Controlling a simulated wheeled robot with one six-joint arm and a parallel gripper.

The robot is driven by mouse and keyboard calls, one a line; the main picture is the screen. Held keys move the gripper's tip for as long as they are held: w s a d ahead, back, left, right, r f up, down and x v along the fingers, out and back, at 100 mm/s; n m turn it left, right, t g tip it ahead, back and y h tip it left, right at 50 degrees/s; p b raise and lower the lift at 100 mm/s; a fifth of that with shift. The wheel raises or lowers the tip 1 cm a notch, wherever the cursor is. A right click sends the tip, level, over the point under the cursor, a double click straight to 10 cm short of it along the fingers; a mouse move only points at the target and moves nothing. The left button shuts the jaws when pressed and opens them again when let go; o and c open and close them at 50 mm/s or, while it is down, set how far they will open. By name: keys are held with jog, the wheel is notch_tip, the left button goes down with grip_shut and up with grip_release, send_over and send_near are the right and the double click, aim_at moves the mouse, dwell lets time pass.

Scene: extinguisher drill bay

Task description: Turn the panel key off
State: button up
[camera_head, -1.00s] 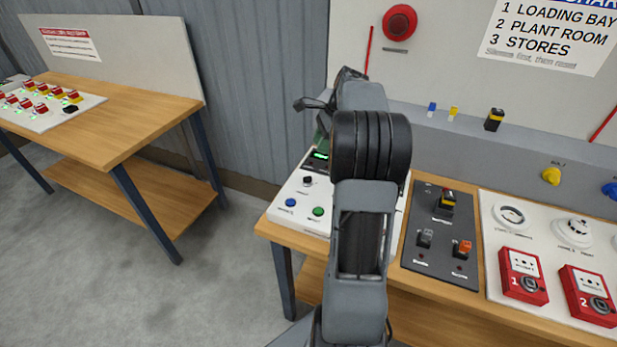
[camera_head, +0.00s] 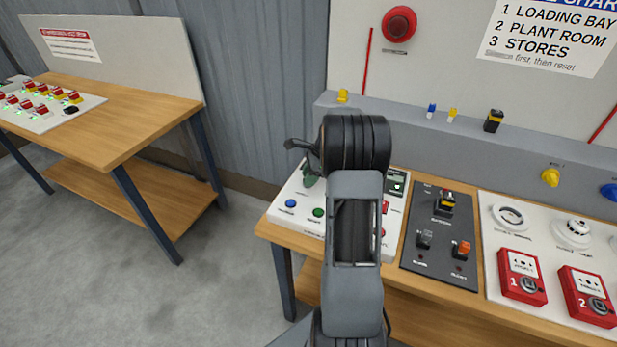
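The white control panel (camera_head: 281,214) stands on the left end of the right bench, partly hidden behind my arm. A blue button (camera_head: 290,203) and a green button (camera_head: 318,212) show at its front left. The small black key knob seen earlier above these buttons is now hidden behind my gripper. My gripper (camera_head: 306,164) is over the panel's upper left part, with one dark finger sticking out to the left. A greenish part shows just below it. Whether the gripper touches the key, and whether its fingers are open or shut, is hidden.
Right of the panel is a dark switch board (camera_head: 431,248) with several switches. Beyond it is a white board (camera_head: 493,290) with detectors and red call points. A grey ledge (camera_head: 400,122) runs behind, carrying small keys. Another bench (camera_head: 135,120) stands left across open floor.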

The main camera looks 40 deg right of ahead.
jog(key=shift+a+f, duration=0.1)
jog(key=shift+f, duration=0.2)
grip_shut()
